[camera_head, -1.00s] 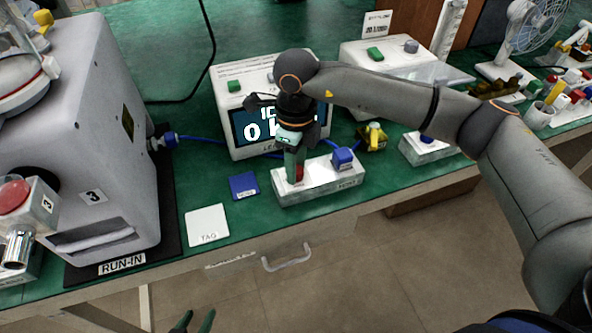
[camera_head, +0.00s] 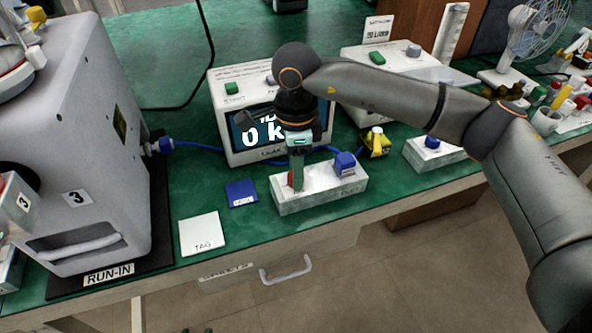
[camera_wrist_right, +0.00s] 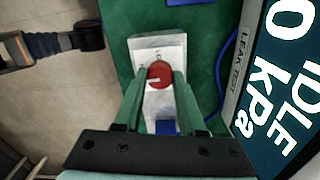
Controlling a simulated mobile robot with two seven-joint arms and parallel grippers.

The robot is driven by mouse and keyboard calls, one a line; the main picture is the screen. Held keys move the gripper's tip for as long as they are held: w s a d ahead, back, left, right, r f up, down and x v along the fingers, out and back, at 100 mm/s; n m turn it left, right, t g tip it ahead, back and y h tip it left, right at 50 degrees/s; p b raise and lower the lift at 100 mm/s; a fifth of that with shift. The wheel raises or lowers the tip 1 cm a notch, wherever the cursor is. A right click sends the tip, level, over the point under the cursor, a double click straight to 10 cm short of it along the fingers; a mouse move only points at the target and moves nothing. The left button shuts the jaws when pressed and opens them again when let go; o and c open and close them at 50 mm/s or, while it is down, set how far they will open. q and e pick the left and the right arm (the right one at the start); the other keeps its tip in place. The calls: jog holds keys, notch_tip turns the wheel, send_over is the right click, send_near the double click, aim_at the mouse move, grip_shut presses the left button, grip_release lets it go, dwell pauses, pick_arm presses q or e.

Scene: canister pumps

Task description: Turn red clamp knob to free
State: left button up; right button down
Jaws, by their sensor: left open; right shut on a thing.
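The red clamp knob (camera_wrist_right: 160,75) sits on top of a white block (camera_head: 322,190) near the table's front edge. In the head view only a sliver of the knob (camera_head: 291,180) shows beside the fingers. My right gripper (camera_wrist_right: 160,78) points down and is shut on the knob, with one green finger on each side. A white pointer mark shows on the knob, and the lettering around it is too small to read. My left gripper (camera_head: 197,330) is open, with only its fingertips showing at the bottom edge, far from the block.
A blue part (camera_head: 345,162) stands on the block's right end. The leak-test box (camera_head: 225,110) stands behind, its screen reading IDLE, 0 kPa. A grey canister machine (camera_head: 90,130) fills the left. A blue card (camera_head: 241,192) and white TAG card (camera_head: 202,233) lie left of the block.

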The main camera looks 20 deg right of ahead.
dwell(0.4)
jog(key=c, duration=0.5)
grip_release()
notch_tip(320, 180, up, 13)
jog(key=p, duration=0.1)
jog(key=shift+f, duration=0.2)
jog(key=shift+f, duration=0.1)
